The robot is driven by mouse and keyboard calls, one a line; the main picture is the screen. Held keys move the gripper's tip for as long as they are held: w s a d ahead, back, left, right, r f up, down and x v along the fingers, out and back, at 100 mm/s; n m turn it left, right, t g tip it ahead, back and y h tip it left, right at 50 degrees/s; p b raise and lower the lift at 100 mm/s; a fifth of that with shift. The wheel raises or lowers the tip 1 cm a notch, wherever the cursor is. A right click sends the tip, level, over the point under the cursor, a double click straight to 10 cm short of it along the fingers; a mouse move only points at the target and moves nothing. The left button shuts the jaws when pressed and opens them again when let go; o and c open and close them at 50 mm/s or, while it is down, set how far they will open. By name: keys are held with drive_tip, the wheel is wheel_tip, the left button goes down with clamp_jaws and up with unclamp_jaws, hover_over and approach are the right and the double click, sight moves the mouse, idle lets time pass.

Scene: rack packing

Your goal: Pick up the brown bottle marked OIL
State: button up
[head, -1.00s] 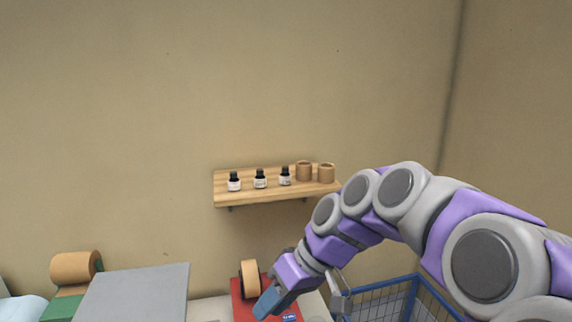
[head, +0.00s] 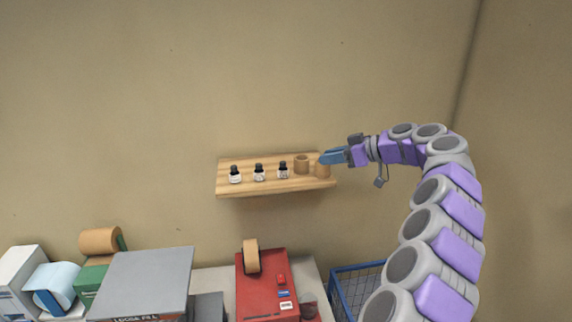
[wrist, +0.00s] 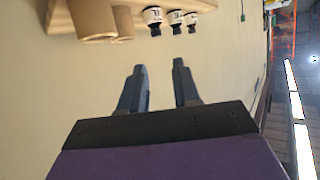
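Three small dark bottles with black caps and white labels stand in a row on the wooden wall shelf (head: 240,188): a left one (head: 235,175), a middle one (head: 259,173) and a right one (head: 283,170). I cannot read OIL on any label. They also show at the top of the wrist view, upside down, the nearest one (wrist: 153,16) foremost. My gripper (head: 326,157) is at the shelf's right end, overlapping the right cup in the head view. In the wrist view my gripper (wrist: 158,78) is open, with nothing between its fingers.
Two brown cylindrical cups, a left one (head: 301,165) and a right one (head: 322,171), stand on the shelf between the bottles and my gripper. Below are a red tape dispenser (head: 262,285), a grey box (head: 145,280) and a blue wire basket (head: 355,285). The wall above is clear.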

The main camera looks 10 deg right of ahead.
sight(285, 162)
drive_tip(key=p+x, duration=0.1)
drive_tip(key=x, duration=0.5)
drive_tip(key=p+x, duration=0.2)
drive_tip(key=x, duration=0.4)
drive_tip(key=shift+w+r, duration=0.1)
drive_tip(key=shift+w, duration=0.3)
drive_tip(key=shift+w+a, duration=0.1)
drive_tip(key=shift+a, duration=0.25)
drive_tip(key=p+x, duration=0.1)
drive_tip(key=x, duration=0.1)
drive_tip(key=p+x, duration=0.1)
drive_tip(key=x, duration=0.1)
drive_tip(key=shift+w+d+f, duration=0.2)
drive_tip(key=shift+w+f, duration=0.05)
drive_tip(key=shift+w, duration=0.05)
drive_tip(key=shift+c, duration=0.6)
drive_tip(key=shift+a, duration=0.1)
clamp_jaws()
